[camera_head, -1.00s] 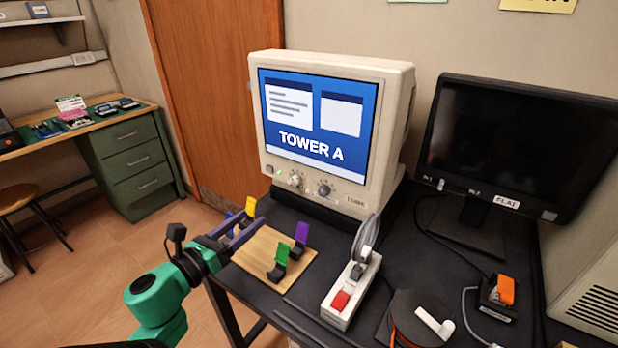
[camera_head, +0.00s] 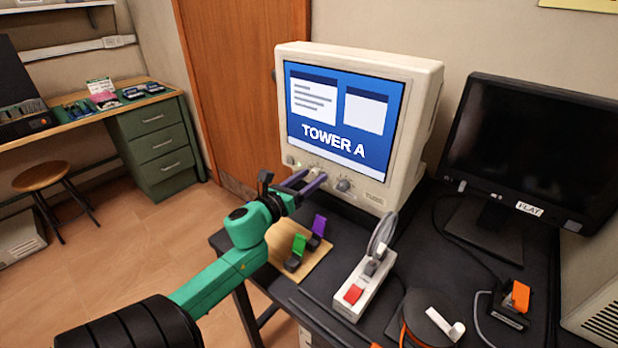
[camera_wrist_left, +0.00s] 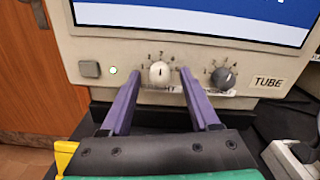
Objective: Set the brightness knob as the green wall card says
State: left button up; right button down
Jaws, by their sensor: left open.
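The beige CRT monitor (camera_head: 432,110) shows "TOWER A". On its lower panel sit a white knob (camera_wrist_left: 159,72) with a numbered dial and a dark grey knob (camera_wrist_left: 222,77), which also shows in the head view (camera_head: 343,185). The label under the white knob is partly hidden by my finger, so I cannot read it whole. My left gripper (camera_head: 312,180) is open and empty. In the wrist view its purple fingers (camera_wrist_left: 159,76) appear either side of the white knob; I cannot tell any contact. The green wall card is out of view. My right gripper is not in view.
A wooden board (camera_head: 312,268) with green and purple clips lies below my left gripper. A white switch box (camera_head: 350,302) with a red switch stands to its right. A black flat monitor (camera_head: 535,150) is further right. A yellow card (camera_head: 582,4) shows at the top edge.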

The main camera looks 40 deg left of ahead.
pick_arm(q)
grip_shut()
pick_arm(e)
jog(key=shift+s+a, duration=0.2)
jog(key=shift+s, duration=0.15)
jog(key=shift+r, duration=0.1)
pick_arm(q)
jog(key=n+p, duration=0.2)
jog(key=n, duration=0.1)
jog(key=shift+n, duration=0.3)
jog(key=n+p, duration=0.1)
jog(key=n, duration=0.3)
jog(key=shift+p, duration=0.35)
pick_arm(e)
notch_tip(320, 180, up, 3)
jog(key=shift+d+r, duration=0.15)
pick_arm(q)
grip_release()
jog(key=shift+s, duration=0.1)
